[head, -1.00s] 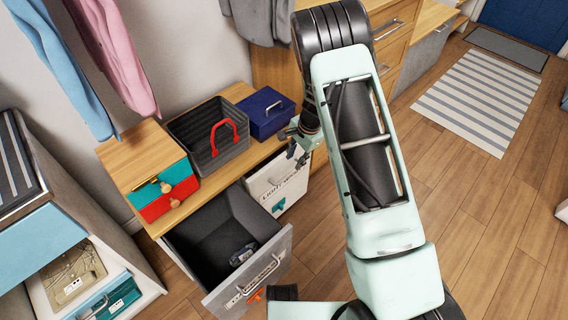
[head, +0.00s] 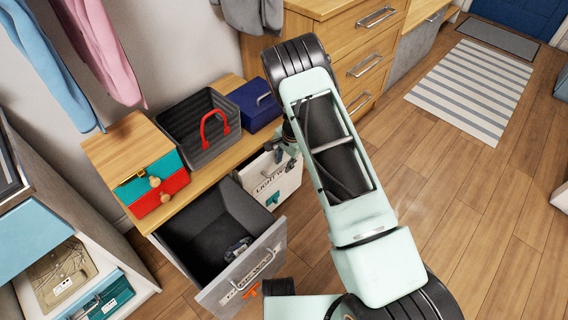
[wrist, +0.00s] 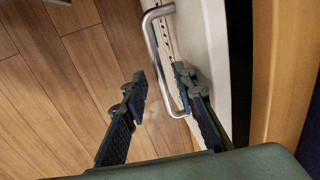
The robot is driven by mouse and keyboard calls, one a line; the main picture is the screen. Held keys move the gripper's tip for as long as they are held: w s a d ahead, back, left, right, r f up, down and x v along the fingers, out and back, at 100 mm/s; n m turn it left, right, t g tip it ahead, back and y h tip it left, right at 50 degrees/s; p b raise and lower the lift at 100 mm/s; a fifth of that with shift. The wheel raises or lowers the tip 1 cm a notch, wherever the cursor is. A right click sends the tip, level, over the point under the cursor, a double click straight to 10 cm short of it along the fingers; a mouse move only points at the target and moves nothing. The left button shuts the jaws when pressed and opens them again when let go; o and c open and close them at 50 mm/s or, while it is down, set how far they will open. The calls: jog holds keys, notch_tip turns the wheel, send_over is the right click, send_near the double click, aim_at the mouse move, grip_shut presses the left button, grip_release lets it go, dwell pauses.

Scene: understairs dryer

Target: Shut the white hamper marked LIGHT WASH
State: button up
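The white hamper (head: 276,186) marked LIGHT WASH is under the wooden bench in the head view. Its front stands a little out from the bench, with a teal mark low on it. In the wrist view, its white front (wrist: 209,45) is at the right with a silver bar handle (wrist: 153,38). My gripper (wrist: 163,88) is open, its fingers apart around the lower part of the handle; I cannot tell whether they touch it. In the head view my gripper (head: 288,137) is at the hamper's top right, partly hidden by my arm.
A grey hamper (head: 240,277) beside it on the left is pulled far out, with a dark item inside. On the bench (head: 231,83) stand a drawer box (head: 150,185), a grey basket (head: 190,128) with a red handle and a blue box (head: 252,112). Floor is free to the right.

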aim_at(275, 156)
grip_shut()
dwell(0.4)
jog(key=shift+w+a+f+b, duration=0.1)
jog(key=shift+w+a+b, duration=0.3)
jog(key=shift+w+a, duration=0.7)
jog(key=shift+w+a+r, duration=0.2)
jog(key=shift+w+a, duration=0.2)
jog(key=shift+a, duration=0.05)
grip_release()
